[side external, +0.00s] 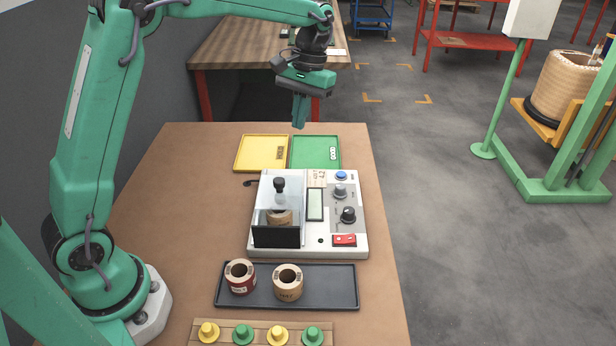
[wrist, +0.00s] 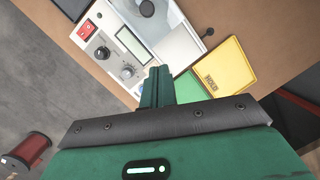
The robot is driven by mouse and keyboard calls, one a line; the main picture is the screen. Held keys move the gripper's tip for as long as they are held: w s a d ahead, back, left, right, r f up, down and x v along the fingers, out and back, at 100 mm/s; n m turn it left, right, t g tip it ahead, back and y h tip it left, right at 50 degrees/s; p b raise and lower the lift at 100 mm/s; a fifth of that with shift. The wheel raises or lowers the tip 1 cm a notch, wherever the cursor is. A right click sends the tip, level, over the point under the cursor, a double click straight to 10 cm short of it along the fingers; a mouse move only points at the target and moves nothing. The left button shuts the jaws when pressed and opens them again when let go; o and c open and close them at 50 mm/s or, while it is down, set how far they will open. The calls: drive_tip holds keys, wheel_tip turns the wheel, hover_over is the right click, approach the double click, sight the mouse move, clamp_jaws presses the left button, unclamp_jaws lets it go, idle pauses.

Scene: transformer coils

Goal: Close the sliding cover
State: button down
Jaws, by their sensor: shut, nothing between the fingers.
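The white tester (side external: 345,243) stands mid-table with a screen, knobs and a red switch. A clear cover (side external: 295,187) lies over its left bay; the black knob (side external: 280,186) stands up there. A brown coil (side external: 278,216) sits in the bay behind a black front panel (side external: 276,237). How far the cover reaches over the bay is hard to tell. My gripper (side external: 299,126) is shut and empty, pointing down above the far side of the tester and trays. In the wrist view my gripper (wrist: 157,70) points toward the tester (wrist: 118,60); the black knob shows at the top (wrist: 147,8).
A yellow tray (side external: 246,154) and a green tray (side external: 315,163) lie behind the tester. A dark tray (side external: 330,288) with two coils lies in front, then a board (side external: 262,341) with yellow and green pegs. Brown table (side external: 190,200) is clear to the left.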

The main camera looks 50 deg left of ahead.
sight(279, 180)
drive_tip(key=shift+w+r, duration=0.1)
drive_tip(key=shift+r, duration=0.35)
drive_tip(key=c, duration=1.6)
unclamp_jaws()
drive_tip(key=shift+s+d+f, duration=0.1)
drive_tip(key=shift+s+f, duration=0.05)
drive_tip(key=shift+s, duration=0.05)
drive_tip(key=o, duration=0.4)
drive_tip(key=s+d+f+m, duration=0.1)
drive_tip(key=s+f+m+g, duration=0.1)
drive_tip(key=s, duration=0.1)
drive_tip(key=s+d+f+m+g, duration=0.1)
drive_tip(key=s, duration=0.1)
drive_tip(key=shift+d+f+m, duration=0.1)
drive_tip(key=shift+d+m, duration=0.2)
drive_tip(key=shift+c, duration=0.2)
drive_tip(key=shift+f, duration=0.15)
drive_tip(key=shift+x, duration=3.75)
clamp_jaws()
